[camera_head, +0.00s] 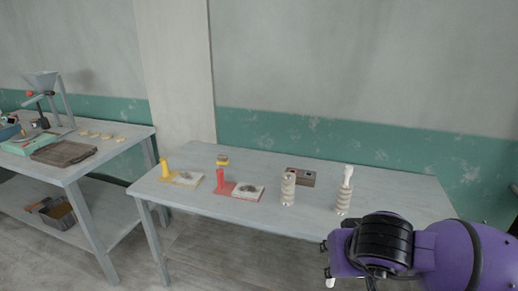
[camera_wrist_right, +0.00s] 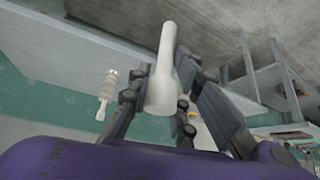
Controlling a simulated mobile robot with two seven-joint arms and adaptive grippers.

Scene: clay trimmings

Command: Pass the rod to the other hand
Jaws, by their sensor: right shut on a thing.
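My right gripper (camera_wrist_right: 162,78) is shut on a white rod (camera_wrist_right: 166,50), which has a thicker end toward the wrist and a slimmer far end. In the head view my purple right arm is at the lower right, and the gripper (camera_head: 326,258) is in front of the table's front edge. Only a small white end of the rod (camera_head: 330,283) shows below it. A second white rod (camera_head: 348,174) stands upright in a ribbed pale holder (camera_head: 343,199) on the table. Another ribbed holder (camera_head: 288,189) stands to its left. My left gripper is not in view.
A cluttered second table (camera_head: 70,170) stands left. The table's right part is clear.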

